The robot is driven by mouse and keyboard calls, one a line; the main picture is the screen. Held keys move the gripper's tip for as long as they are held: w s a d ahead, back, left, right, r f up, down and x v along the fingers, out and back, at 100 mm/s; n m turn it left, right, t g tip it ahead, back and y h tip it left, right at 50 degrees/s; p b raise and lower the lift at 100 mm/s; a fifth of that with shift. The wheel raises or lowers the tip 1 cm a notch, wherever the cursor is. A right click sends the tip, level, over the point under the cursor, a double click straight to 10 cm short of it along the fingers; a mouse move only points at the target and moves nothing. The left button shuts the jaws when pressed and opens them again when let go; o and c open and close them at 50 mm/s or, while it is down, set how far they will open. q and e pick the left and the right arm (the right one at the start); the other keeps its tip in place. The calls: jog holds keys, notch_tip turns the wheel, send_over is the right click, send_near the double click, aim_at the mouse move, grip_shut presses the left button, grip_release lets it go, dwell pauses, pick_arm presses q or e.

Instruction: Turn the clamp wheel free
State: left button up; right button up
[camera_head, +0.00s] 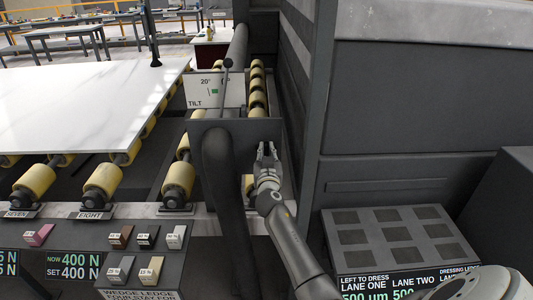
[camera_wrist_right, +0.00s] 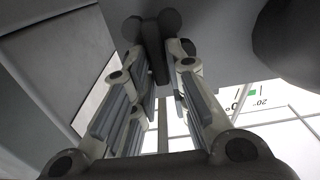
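My right gripper (camera_head: 266,150) reaches up from the bottom middle, in front of the dark plate below the TILT sign. Its two fingers are apart, and I see nothing held between them in the head view. In the right wrist view the fingers (camera_wrist_right: 160,85) also stand apart. A dark lobed part (camera_wrist_right: 157,40) shows between and beyond their tips; it may belong to the clamp wheel, but I cannot tell, nor whether it is touched. No clamp wheel can be made out clearly in the head view. My left gripper is not in view.
A thick dark curved post (camera_head: 228,190) stands left of my right arm. A white slab (camera_head: 85,95) lies on yellow rollers (camera_head: 103,181). A dark cabinet wall (camera_head: 400,120) bounds the right side.

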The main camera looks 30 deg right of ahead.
grip_shut()
jog(key=shift+f+n, duration=0.1)
jog(key=shift+n, duration=0.2)
jog(key=n, duration=0.1)
jog(key=n+b, duration=0.1)
jog(key=n, duration=0.1)
jog(key=shift+w+a+n+b, duration=0.15)
jog(key=shift+a+n+b, duration=0.1)
jog(key=shift+n+b, duration=0.05)
jog(key=n, duration=0.5)
jog(key=f+n, duration=0.1)
jog(key=n, duration=1)
jog(key=shift+w+a+f+n, duration=0.2)
jog(key=shift+a+f+n, duration=0.1)
jog(key=shift+a+f, duration=0.1)
